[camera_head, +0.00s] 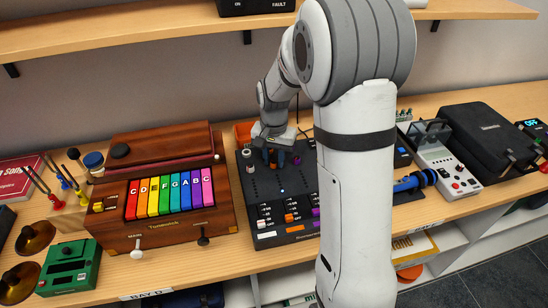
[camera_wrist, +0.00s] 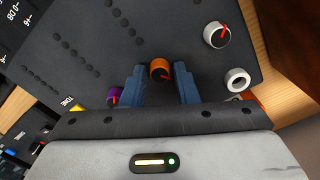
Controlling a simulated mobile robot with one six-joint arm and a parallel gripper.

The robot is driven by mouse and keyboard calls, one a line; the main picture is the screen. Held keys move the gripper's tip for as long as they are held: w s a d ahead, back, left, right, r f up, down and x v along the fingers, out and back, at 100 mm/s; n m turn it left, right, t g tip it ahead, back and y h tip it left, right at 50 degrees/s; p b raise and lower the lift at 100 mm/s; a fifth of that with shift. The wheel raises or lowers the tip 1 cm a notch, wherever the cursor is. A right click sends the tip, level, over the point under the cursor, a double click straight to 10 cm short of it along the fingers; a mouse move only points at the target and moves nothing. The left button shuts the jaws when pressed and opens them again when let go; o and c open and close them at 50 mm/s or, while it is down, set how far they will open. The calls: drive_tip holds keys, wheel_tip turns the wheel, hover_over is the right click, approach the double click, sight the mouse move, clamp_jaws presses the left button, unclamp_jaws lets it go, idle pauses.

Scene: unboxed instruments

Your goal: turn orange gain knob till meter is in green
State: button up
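The orange gain knob (camera_wrist: 161,70), with a red pointer line on its top, stands on a dark panel (camera_wrist: 185,30). My gripper (camera_wrist: 160,88) has its two blue fingers on either side of the knob. The fingers are apart, and a gap shows between the left finger and the knob. I cannot tell whether the right finger touches it. In the head view, my gripper (camera_head: 280,160) points down at the back of the black console (camera_head: 268,190), largely hiding the knob. I cannot make out a meter or its green zone.
A white knob with a red pointer (camera_wrist: 217,35), a white ring-shaped part (camera_wrist: 237,80) and a purple knob (camera_wrist: 114,96) are close to the fingers. In the head view, a wooden instrument with coloured keys (camera_head: 170,194) stands left of the console, and a grey device (camera_head: 448,168) stands right.

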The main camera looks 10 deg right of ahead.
sight(274, 163)
drive_tip(key=shift+o, duration=1.3)
wheel_tip(274, 163, up, 8)
drive_tip(key=shift+f+b, duration=0.1)
drive_tip(key=shift+b, duration=0.2)
drive_tip(key=shift+s+r, duration=0.2)
drive_tip(key=shift+s, duration=0.1)
drive_tip(key=s+r+n+t, duration=0.3)
drive_tip(key=s+n, duration=0.3)
drive_tip(key=s, duration=1.6)
drive_tip(key=shift+d, duration=0.2)
